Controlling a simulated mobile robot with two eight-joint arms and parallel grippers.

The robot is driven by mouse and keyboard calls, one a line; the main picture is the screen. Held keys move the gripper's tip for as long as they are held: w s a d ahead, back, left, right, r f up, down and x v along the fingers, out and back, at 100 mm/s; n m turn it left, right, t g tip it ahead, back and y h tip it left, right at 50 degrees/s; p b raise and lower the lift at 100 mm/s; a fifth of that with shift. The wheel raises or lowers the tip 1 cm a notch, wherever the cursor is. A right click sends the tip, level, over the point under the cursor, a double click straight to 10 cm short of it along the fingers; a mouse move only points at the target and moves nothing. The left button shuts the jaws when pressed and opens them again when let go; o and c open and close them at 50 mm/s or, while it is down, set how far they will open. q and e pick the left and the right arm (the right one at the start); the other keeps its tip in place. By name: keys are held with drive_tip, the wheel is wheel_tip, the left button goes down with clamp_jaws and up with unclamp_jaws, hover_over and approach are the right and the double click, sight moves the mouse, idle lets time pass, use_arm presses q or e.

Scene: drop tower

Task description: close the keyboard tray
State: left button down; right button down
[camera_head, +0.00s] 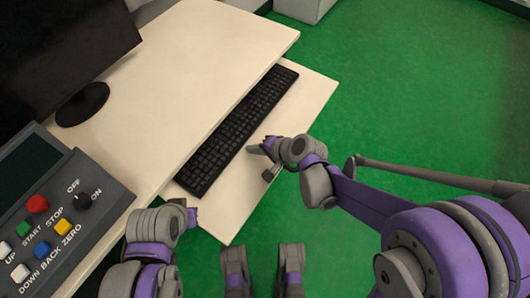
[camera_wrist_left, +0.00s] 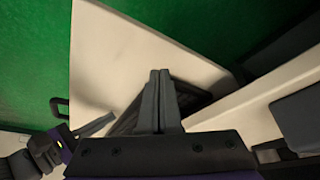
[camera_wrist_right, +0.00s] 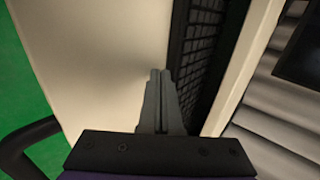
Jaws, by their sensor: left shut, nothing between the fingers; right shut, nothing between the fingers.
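The keyboard tray (camera_head: 237,212) is a cream board that sticks out from under the desk top, with a long black keyboard (camera_head: 240,130) lying on it. My right gripper (camera_head: 255,150) is shut and empty over the tray, beside the keyboard. In the right wrist view its fingers (camera_wrist_right: 159,75) point along the board. My left gripper (camera_head: 191,216) is shut and empty near the tray's near end. Contact with the tray cannot be told.
The desk top (camera_head: 200,50) carries a dark monitor (camera_head: 65,50) on a round foot (camera_head: 82,104). A grey control panel (camera_head: 60,205) with coloured buttons is at lower left. Green floor (camera_head: 410,90) lies open beyond the tray's outer edge.

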sight(222, 133)
drive_tip(key=shift+w+a, duration=0.4)
drive_tip(key=shift+a, duration=0.15)
use_arm(q)
drive_tip(key=shift+f, duration=0.25)
use_arm(e)
drive_tip(key=w+a, duration=0.3)
drive_tip(key=a, duration=0.2)
drive_tip(key=w+a, duration=0.2)
drive_tip(key=shift+w+a, duration=0.3)
drive_tip(key=shift+a, duration=0.05)
drive_tip(key=shift+d, duration=0.1)
